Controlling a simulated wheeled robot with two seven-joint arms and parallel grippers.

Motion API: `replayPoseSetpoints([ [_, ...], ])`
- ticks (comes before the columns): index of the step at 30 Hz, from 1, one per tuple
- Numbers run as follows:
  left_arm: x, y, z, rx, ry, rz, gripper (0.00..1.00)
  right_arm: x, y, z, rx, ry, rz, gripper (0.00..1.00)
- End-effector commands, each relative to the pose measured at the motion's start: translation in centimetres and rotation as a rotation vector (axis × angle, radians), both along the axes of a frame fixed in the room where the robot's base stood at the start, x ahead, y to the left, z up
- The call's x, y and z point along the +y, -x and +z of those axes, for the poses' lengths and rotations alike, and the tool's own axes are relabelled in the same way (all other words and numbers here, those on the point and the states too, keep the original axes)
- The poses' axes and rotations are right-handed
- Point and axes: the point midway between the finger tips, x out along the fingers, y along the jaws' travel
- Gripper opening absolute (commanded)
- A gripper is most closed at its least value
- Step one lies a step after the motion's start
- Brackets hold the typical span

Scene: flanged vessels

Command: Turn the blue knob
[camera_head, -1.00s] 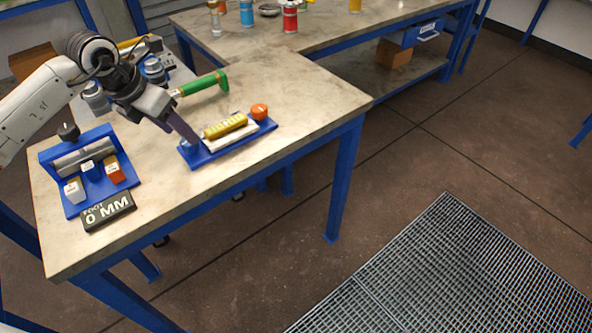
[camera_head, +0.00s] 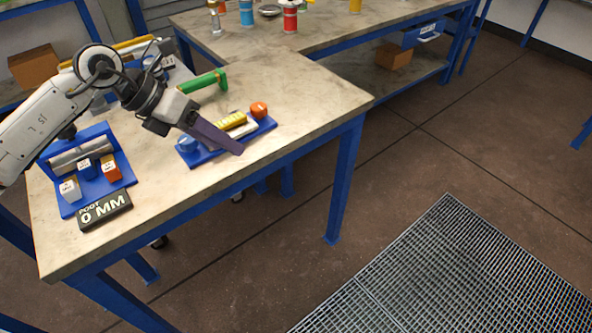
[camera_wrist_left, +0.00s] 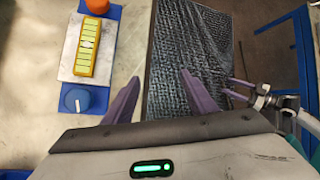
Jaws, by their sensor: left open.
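The blue knob (camera_head: 187,144) sits at the left end of a blue base plate on the bench. In the left wrist view the round knob (camera_wrist_left: 75,100) shows a white pointer mark. The same plate carries a yellow gauge bar (camera_head: 230,125) on a white panel and an orange knob (camera_head: 259,110). My left gripper (camera_head: 240,150) reaches over the plate, right of the blue knob, its fingers slanting down toward the plate's front edge. In the left wrist view its two purple fingers (camera_wrist_left: 160,88) are apart and empty, and the blue knob lies left of them.
A blue fixture (camera_head: 118,172) with small blocks and a black "0 MM" display (camera_head: 104,209) stands at the bench's left. A green-handled thing (camera_head: 205,81) lies behind the plate. What looks like my right gripper (camera_wrist_left: 235,89) shows small in the left wrist view.

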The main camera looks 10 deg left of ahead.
Motion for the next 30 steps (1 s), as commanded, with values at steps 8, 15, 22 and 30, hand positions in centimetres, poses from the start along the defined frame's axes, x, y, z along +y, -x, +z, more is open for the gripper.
replayPoseSetpoints([
  [8,-5.6,1.4,-1.3,0.028,0.209,-0.030,0.52,0.0,0.0,-0.5,0.000,0.000,0.000,0.51],
  [15,-10.1,2.6,-1.6,0.063,0.418,-0.024,0.52,0.0,0.0,-1.0,-0.001,0.000,0.000,0.51],
  [22,-14.4,3.9,-1.3,0.121,0.675,0.024,0.52,0.0,0.0,-1.5,-0.001,0.000,0.000,0.51],
  [30,-16.1,4.2,-0.7,0.158,0.839,0.083,0.52,0.0,0.0,-1.8,-0.001,0.000,0.000,0.51],
])
